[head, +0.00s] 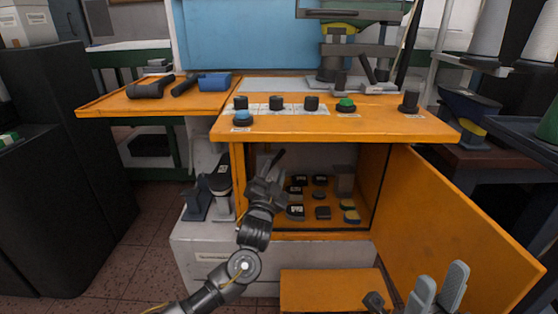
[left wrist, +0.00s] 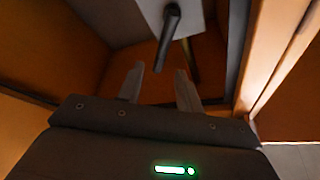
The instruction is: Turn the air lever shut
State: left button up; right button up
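The air lever (left wrist: 170,38) is a dark rounded handle on a pale plate inside the orange cabinet, at the top of the left wrist view. It hangs downward, its lower end just beyond and between my left fingertips. My left gripper (left wrist: 160,76) is open, with a clear gap between its fingers and nothing held. In the head view my left gripper (head: 268,170) is at the left side of the cabinet opening. There I cannot separate the lever from the dark fingers. My right gripper (head: 439,278) is low at the right, open and empty.
The orange cabinet door (head: 445,225) stands open to the right. Small dark parts (head: 322,212) lie inside the cabinet. Several knobs (head: 311,103) stand on the orange benchtop (head: 300,128) above the opening. An orange panel (head: 333,292) sits low in front.

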aim_at(278, 158)
pick_arm(q)
jog(key=b+x, duration=0.2)
jog(key=x, duration=0.4)
jog(key=shift+w+d+r, duration=0.1)
jog(key=shift+w, duration=0.05)
grip_shut()
